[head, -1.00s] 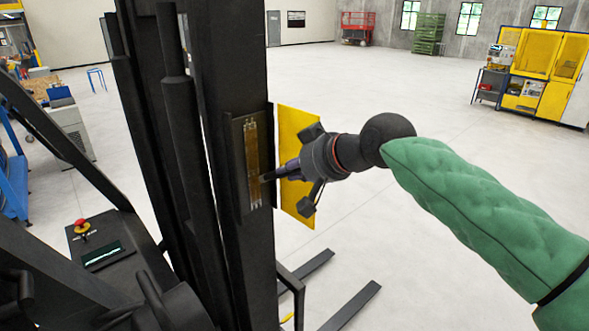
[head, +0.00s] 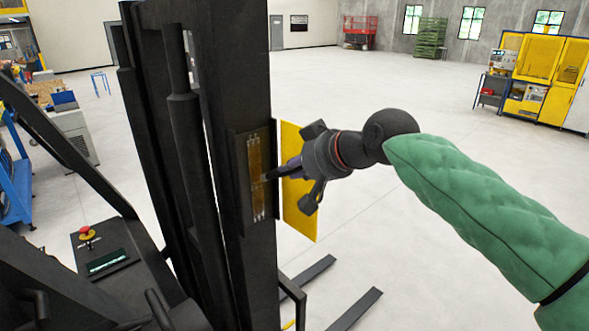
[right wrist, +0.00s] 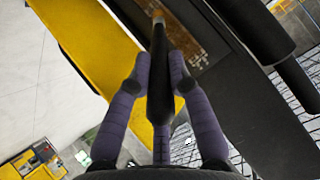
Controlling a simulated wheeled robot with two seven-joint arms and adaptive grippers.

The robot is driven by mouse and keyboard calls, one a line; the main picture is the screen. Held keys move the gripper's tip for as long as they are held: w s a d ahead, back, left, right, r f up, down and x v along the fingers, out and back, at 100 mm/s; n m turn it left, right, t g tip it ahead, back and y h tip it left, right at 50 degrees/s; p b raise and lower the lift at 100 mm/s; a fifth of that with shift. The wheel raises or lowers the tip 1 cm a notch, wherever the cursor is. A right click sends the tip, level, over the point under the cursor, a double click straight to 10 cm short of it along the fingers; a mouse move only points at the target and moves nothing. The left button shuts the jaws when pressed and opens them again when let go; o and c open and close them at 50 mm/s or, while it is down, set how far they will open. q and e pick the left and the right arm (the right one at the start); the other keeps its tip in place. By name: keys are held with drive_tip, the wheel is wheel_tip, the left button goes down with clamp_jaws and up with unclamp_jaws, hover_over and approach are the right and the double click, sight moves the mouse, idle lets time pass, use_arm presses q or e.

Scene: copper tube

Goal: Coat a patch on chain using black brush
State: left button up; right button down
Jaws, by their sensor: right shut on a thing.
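The chain (head: 256,165) runs upright in a recessed dark slot on the side of the black mast. Most of its length looks golden brown, with paler metal links at the ends. It also shows in the right wrist view (right wrist: 188,38). My right gripper (head: 288,170) is beside the slot, its fingers closed around the black brush (right wrist: 159,75). The brush points at the chain, and its orange-brown tip is at about the chain's mid-height. I cannot tell whether the bristles touch it. My left gripper is not in view.
A yellow plate (head: 297,215) stands right beside the slot, behind my right gripper. Fork tines (head: 355,310) stick out low at the mast's foot. A control panel with a red button (head: 86,233) is at the lower left. The floor to the right is open.

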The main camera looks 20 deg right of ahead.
drive_tip(key=shift+f, duration=0.2)
wheel_tip(320, 180, down, 4)
drive_tip(key=b, duration=0.3)
drive_tip(key=shift+w+r+b, duration=0.1)
drive_tip(key=shift+r+b, duration=0.05)
drive_tip(key=shift+b, duration=0.25)
drive_tip(key=s+d+b, duration=0.2)
drive_tip(key=s, duration=0.3)
drive_tip(key=shift+s, duration=0.4)
drive_tip(key=shift+b, duration=0.3)
